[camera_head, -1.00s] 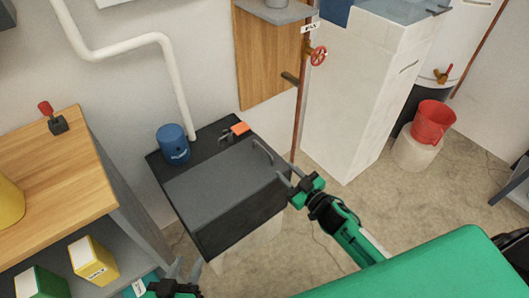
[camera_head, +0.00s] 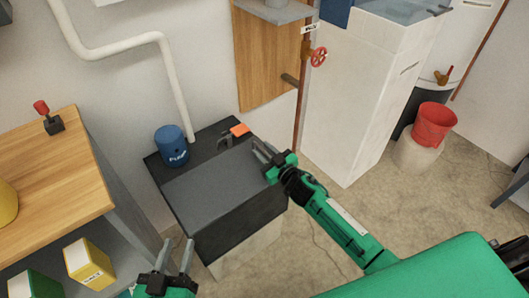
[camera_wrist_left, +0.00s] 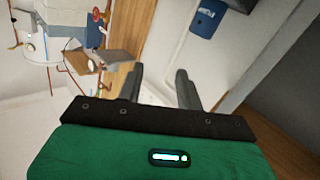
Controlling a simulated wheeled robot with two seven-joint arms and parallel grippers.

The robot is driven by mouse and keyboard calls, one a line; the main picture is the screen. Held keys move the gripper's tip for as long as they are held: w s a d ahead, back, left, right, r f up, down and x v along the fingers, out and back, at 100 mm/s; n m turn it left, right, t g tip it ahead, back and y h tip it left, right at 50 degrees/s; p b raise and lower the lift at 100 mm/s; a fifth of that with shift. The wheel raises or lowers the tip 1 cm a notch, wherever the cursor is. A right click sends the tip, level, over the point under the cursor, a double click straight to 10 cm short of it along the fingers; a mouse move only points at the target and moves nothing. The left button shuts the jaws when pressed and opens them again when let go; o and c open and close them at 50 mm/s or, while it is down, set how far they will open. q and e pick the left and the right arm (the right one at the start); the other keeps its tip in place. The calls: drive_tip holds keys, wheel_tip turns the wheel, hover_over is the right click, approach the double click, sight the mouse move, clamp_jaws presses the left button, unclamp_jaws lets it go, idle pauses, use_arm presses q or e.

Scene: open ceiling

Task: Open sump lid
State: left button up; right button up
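The sump is a black box with a dark grey lid (camera_head: 215,190), lying flat and closed on its top. The lid's bar handle, near its right edge, is mostly hidden by my right gripper (camera_head: 263,152). That gripper's two fingers are apart at the handle; whether they touch it is unclear. My left gripper (camera_head: 174,256) is open and empty in front of the box's left front corner. Its spread fingers also show in the left wrist view (camera_wrist_left: 162,88).
A blue pump (camera_head: 171,146) with a white pipe stands at the box's back left; it also shows in the left wrist view (camera_wrist_left: 207,18). An orange block (camera_head: 240,130) lies behind the lid. A wooden-topped shelf (camera_head: 50,190) is at left. Open floor lies right of the box.

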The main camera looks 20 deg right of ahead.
clamp_jaws()
